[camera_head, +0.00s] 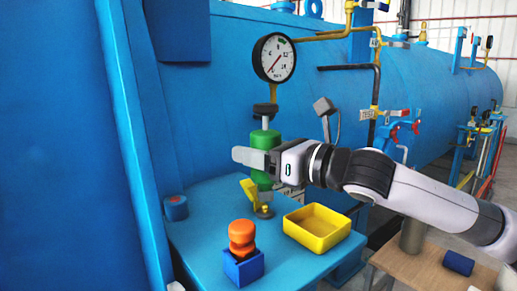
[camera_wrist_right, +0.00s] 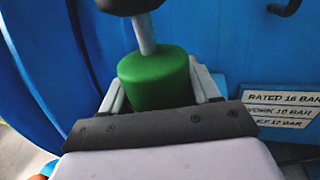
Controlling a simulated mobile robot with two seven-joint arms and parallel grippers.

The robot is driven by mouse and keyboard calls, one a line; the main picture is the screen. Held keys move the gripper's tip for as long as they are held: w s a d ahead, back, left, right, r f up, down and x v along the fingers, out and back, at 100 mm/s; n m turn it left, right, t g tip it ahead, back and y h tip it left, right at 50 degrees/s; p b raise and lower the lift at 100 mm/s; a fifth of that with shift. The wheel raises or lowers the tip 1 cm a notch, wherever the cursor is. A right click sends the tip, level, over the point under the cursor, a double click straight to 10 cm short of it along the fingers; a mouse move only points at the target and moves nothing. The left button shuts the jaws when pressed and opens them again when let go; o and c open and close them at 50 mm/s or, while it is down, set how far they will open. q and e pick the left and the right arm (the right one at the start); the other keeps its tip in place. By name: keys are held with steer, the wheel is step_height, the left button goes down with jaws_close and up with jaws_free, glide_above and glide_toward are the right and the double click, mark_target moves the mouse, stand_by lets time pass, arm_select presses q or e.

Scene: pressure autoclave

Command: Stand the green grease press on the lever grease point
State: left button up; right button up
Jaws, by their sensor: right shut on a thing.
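The green grease press (camera_head: 265,139) has a green body, a pale rod and a black knob on top; it stands upright. My right gripper (camera_head: 259,160) is shut around its body, and the wrist view shows the press (camera_wrist_right: 157,78) between the two fingers (camera_wrist_right: 157,95). A yellow lever (camera_head: 249,190) with a brass fitting (camera_head: 264,210) at its base is on the blue table, just below the press. The press's lower end appears slightly above the fitting; whether they touch is unclear. My left gripper is not in view.
A pressure gauge (camera_head: 274,57) and the blue vessel (camera_head: 220,110) stand behind the press.

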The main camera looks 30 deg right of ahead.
mark_target(271, 185)
steer(key=shift+f+b, duration=1)
steer(key=shift+f, duration=0.35)
steer(key=o, duration=1.5)
steer(key=shift+f, duration=0.1)
steer(key=shift+b+v, duration=0.8)
steer(key=shift+v, duration=0.55)
steer(key=shift+b+v, duration=1.85)
steer(key=shift+v, duration=0.3)
steer(key=shift+s, duration=0.1)
